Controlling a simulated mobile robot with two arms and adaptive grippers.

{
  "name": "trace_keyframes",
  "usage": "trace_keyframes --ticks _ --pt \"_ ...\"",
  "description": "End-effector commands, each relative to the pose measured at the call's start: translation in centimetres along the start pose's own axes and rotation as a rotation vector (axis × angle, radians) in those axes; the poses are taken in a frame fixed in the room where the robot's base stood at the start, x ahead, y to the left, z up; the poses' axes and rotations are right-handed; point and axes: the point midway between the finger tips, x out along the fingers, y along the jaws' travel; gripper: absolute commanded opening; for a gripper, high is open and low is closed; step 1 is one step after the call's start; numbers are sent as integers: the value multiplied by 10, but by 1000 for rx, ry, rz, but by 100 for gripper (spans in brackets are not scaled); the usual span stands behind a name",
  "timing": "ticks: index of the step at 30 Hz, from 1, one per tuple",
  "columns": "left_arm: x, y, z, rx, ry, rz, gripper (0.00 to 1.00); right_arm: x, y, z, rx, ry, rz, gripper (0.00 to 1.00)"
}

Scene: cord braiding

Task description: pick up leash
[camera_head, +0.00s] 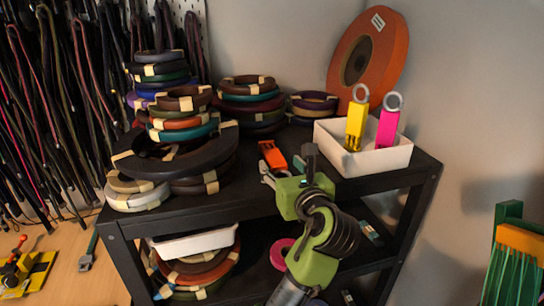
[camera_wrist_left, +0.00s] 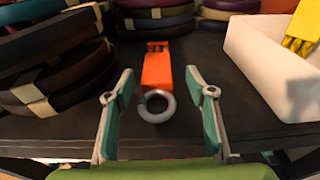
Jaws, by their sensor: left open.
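A short orange leash (camera_head: 273,156) with a grey metal ring lies on the black shelf top; in the wrist view the orange leash (camera_wrist_left: 156,72) points away from me with its ring (camera_wrist_left: 155,105) nearest. My left gripper (camera_head: 289,163) is open, and in the wrist view its two teal-padded fingers (camera_wrist_left: 159,78) stand either side of the leash with gaps on both sides. In the head view the gripper partly hides the ring. A yellow leash (camera_head: 356,125) and a pink leash (camera_head: 388,127) stand upright in a white box (camera_head: 387,160). My right gripper is not in view.
Stacks of taped cord coils (camera_head: 182,105) crowd the shelf's left and back. A large orange spool (camera_head: 377,48) leans against the wall behind the white box. The white box (camera_wrist_left: 262,85) stands close to the right of my fingers. Long cords hang at the far left.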

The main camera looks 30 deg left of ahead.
Motion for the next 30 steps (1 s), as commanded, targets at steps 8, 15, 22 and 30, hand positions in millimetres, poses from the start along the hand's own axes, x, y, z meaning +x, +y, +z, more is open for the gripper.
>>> trace_keyframes --ticks 8,15,22,30 --pt "28 4 -4 2 0 2 50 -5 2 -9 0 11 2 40" --pt "55 4 -6 0 0 -2 50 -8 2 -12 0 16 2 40" --pt "56 4 -6 -1 0 -3 50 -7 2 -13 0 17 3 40" --pt "56 4 -6 -2 -1 -3 5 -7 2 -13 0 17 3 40"
